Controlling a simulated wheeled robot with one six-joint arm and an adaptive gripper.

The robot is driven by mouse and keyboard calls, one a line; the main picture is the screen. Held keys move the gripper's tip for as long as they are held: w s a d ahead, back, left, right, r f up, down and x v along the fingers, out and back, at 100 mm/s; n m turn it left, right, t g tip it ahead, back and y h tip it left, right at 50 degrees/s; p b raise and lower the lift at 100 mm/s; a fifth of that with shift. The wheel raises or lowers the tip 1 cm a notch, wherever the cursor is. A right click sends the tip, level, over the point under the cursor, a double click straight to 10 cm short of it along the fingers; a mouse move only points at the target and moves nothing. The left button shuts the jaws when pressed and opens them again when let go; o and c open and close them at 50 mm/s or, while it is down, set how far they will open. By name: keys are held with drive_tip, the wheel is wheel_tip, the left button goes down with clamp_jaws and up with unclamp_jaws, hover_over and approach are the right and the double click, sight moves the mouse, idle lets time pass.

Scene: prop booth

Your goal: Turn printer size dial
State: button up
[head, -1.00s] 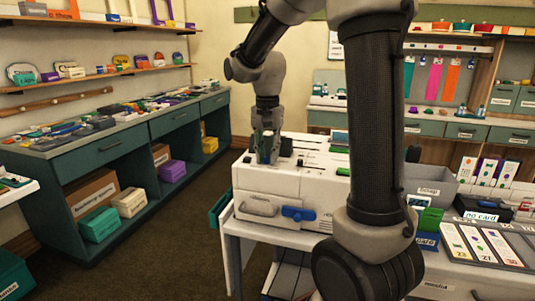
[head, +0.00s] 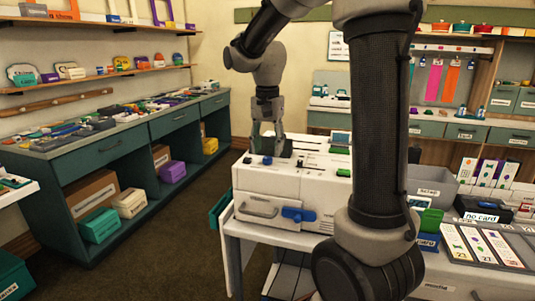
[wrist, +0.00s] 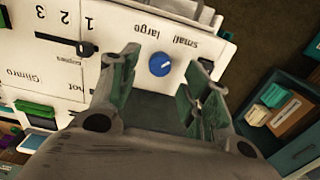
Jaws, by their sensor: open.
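The printer (head: 270,185) is a white box on a table in the head view. Its size dial is a small round blue knob (wrist: 160,64) with a pale pointer mark, beside the printed words "small" and "large", which appear upside down in the wrist view. The dial also shows as a blue spot on the printer top in the head view (head: 267,160). My gripper (wrist: 163,72) is open and empty, pointing down over the printer top. In the wrist view the dial lies between the spread fingertips, with visible gaps on both sides. In the head view the gripper (head: 268,148) hangs near the dial.
A black slider (wrist: 68,42) marked 1, 2, 3 is beside the dial. A blue handle (head: 298,214) projects from the printer front. A grey bin (head: 432,187) and a card tray (head: 482,246) stand to the right. Open floor lies left of the printer.

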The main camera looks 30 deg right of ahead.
sight(267, 157)
wheel_tip(267, 157, up, 9)
drive_tip(key=shift+r, duration=0.15)
idle(0.5)
drive_tip(key=s+f+n+t, duration=0.2)
drive_tip(key=s+f+n, duration=0.1)
drive_tip(key=s, duration=0.8)
drive_tip(key=s+d+f+n+t, duration=0.1)
drive_tip(key=s+f+n+t, duration=0.1)
drive_tip(key=s+n, duration=0.4)
drive_tip(key=s+f, duration=0.1)
drive_tip(key=s, duration=0.3)
drive_tip(key=shift+s+d+f, duration=0.15)
drive_tip(key=shift+s+f, duration=0.2)
